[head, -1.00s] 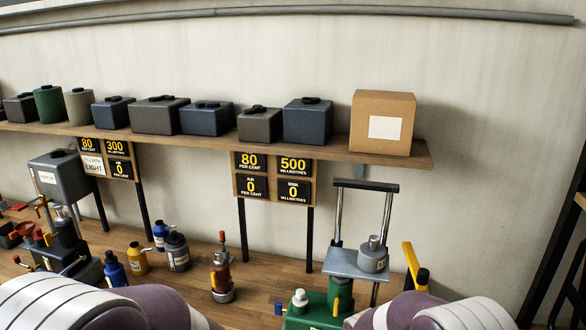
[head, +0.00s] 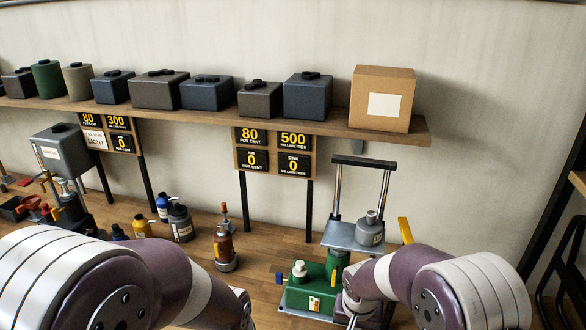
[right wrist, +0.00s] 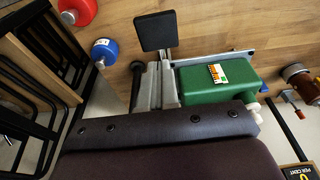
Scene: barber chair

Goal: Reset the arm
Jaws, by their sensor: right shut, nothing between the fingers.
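In the head view, my right arm comes in at the lower right, and its silver wrist end lies over the front right of a green base unit (head: 308,296). My right gripper (head: 354,320) shows only in part at the bottom edge. It is shut and empty, and I cannot tell whether it touches anything. The green base unit (right wrist: 215,82) with its label also shows in the right wrist view, beyond a dark housing at the bottom. My left arm bends at the lower left of the head view. Its gripper is out of frame below.
A metal plate (head: 345,238) on the green unit holds a grey weight (head: 370,230) between upright posts. Above, a shelf (head: 330,129) carries dark boxes and a cardboard box (head: 382,99). A black frame stands right.

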